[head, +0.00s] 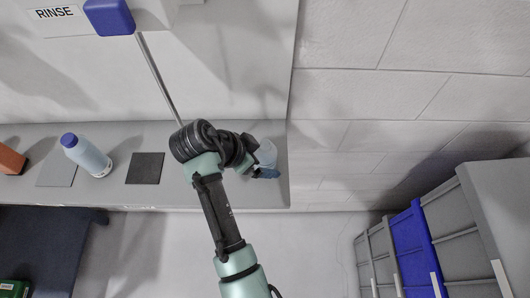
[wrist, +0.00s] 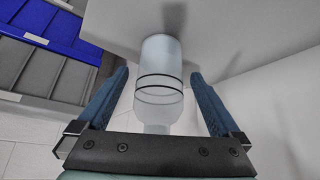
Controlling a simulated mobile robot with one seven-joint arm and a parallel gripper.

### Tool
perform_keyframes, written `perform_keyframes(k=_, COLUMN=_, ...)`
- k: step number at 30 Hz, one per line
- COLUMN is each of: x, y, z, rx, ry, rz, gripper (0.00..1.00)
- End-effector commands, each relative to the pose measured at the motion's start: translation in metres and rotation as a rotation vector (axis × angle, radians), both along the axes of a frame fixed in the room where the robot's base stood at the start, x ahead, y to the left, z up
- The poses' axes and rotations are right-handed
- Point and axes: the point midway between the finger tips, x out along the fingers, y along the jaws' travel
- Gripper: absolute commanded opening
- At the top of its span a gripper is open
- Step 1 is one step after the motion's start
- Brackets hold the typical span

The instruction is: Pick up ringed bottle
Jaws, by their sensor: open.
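The ringed bottle (wrist: 160,92) is pale and translucent with dark rings around its body. In the wrist view it stands between the two blue fingers of my gripper (wrist: 159,74), which is open, with a gap visible on each side. In the head view the bottle (head: 266,152) is at the right end of the grey shelf, partly hidden by my arm. My gripper (head: 264,172) is beside it there, mostly hidden behind my wrist.
On the shelf (head: 220,198) to the left are a pale bottle with a blue cap (head: 88,156), a dark square (head: 145,168), a grey square (head: 57,169) and an orange block (head: 10,160). Grey and blue bins (head: 413,240) stand at right. A thin rod (head: 158,78) hangs above.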

Motion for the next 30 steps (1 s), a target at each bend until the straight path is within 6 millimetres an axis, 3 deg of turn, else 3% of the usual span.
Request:
perform_keyframes(k=6, x=0.005, y=-0.009, z=-0.016, rx=0.0, ry=0.002, rz=0.0, gripper=1.0)
perform_keyframes(k=13, x=0.006, y=-0.009, z=-0.017, rx=0.001, ry=0.0, rz=0.001, gripper=1.0)
perform_keyframes(k=27, x=0.006, y=-0.009, z=-0.017, rx=0.0, ry=0.0, rz=0.001, gripper=0.15)
perform_keyframes(k=30, x=0.006, y=-0.009, z=-0.016, rx=0.0, ry=-0.001, rz=0.001, gripper=0.07)
